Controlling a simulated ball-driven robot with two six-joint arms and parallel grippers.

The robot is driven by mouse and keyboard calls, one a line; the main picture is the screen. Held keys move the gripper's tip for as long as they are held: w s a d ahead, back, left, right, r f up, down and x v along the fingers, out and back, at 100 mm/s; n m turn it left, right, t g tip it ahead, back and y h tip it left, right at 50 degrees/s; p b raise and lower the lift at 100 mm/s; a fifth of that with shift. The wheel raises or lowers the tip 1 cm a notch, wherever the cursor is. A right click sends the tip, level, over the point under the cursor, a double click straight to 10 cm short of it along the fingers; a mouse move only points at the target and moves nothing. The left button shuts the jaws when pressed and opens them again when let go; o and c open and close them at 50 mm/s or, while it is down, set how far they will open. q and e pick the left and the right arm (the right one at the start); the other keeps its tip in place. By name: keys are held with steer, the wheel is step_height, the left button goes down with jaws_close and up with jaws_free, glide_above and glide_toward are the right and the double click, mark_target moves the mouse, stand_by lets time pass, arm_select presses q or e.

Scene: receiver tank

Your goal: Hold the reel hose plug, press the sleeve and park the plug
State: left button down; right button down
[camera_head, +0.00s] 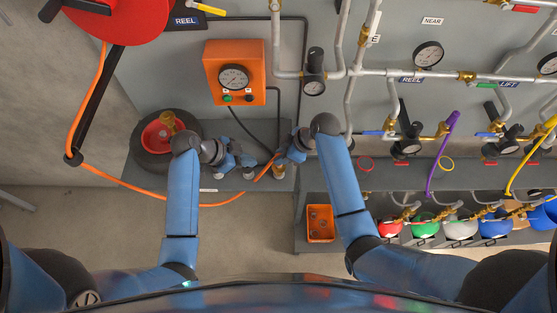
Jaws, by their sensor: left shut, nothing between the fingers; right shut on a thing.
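The orange reel hose (210,204) hangs from the red reel (118,14), passes a dark guide at the left and curves up to my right gripper. My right gripper (279,159) is shut on the hose's plug end, above the shelf near the middle. The plug itself is mostly hidden by the fingers, and I cannot make out the sleeve. My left gripper (240,166) is shut and empty, a short way left of the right gripper. Small fittings on the shelf lie close to and below both grippers, and a brass one (278,173) shows beneath the right.
An orange gauge box (235,73) is on the wall above the grippers. A black ring with a red bowl (156,132) sits on the shelf at left. An orange bin (320,223) stands below. Pipes, valves, hoses and coloured tanks (425,225) crowd the right.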

mark_target(274, 168)
arm_select(q)
steer(key=shift+x, duration=3.85)
steer(key=shift+f, duration=0.85)
steer(key=shift+r+p, duration=0.6)
arm_select(e)
steer(key=shift+r, duration=0.6)
arm_select(q)
steer(key=a+r, duration=0.3)
steer(key=r, duration=0.2)
steer(key=shift+s+r, duration=0.3)
steer(key=shift+s, duration=0.2)
steer(key=shift+a+r, duration=0.1)
steer(key=shift+r, duration=0.1)
arm_select(e)
steer(key=shift+r, duration=0.2)
